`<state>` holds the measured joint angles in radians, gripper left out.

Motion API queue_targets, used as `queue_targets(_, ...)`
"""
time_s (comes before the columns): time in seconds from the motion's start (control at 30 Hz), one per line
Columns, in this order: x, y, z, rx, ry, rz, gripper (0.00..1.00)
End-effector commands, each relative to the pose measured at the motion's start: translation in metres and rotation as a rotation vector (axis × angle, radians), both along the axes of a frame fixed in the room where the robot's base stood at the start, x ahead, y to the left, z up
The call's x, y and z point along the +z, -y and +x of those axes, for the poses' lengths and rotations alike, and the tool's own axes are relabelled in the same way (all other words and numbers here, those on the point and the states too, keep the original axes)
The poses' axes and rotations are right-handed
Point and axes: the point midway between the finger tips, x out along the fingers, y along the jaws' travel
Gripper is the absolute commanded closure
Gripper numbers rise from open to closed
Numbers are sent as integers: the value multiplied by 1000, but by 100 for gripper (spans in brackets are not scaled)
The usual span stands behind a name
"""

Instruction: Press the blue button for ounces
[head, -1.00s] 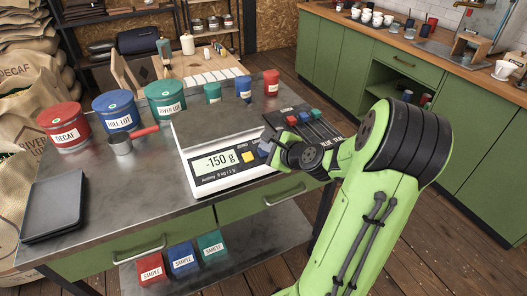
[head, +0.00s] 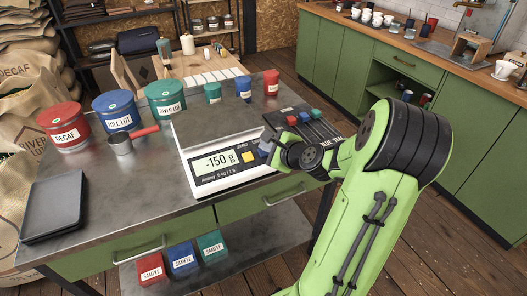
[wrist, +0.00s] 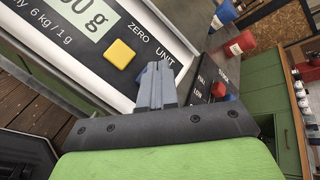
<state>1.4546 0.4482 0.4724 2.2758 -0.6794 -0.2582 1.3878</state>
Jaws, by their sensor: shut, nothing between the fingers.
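The scale (head: 228,181) stands on the metal table, and its display (head: 216,162) reads -150 g. Its yellow button (wrist: 121,54) sits under the ZERO label and is clear of my fingers. The blue button (head: 263,144) lies right of the yellow one and is mostly hidden by my fingers. My gripper (wrist: 158,68) is shut and empty, with its tips at the blue button, just below the UNIT label. I cannot tell whether the tips touch the button or hover just above it.
Red, blue and green tins (head: 118,112), a metal scoop (head: 120,145) and a grey tray (head: 53,205) stand left of the scale.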

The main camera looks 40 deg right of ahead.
Motion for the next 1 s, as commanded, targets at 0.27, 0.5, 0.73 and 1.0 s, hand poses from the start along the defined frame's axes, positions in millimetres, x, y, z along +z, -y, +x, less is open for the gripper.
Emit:
queue_targets(0.27, -8, 1, 3, 1, 0, 1, 100)
queue_targets(0.5, -8, 1, 3, 0, 0, 0, 100)
queue_targets(0.73, -10, 1, 3, 0, 0, 0, 100)
queue_targets(1.0, -13, 1, 4, 0, 0, 0, 100)
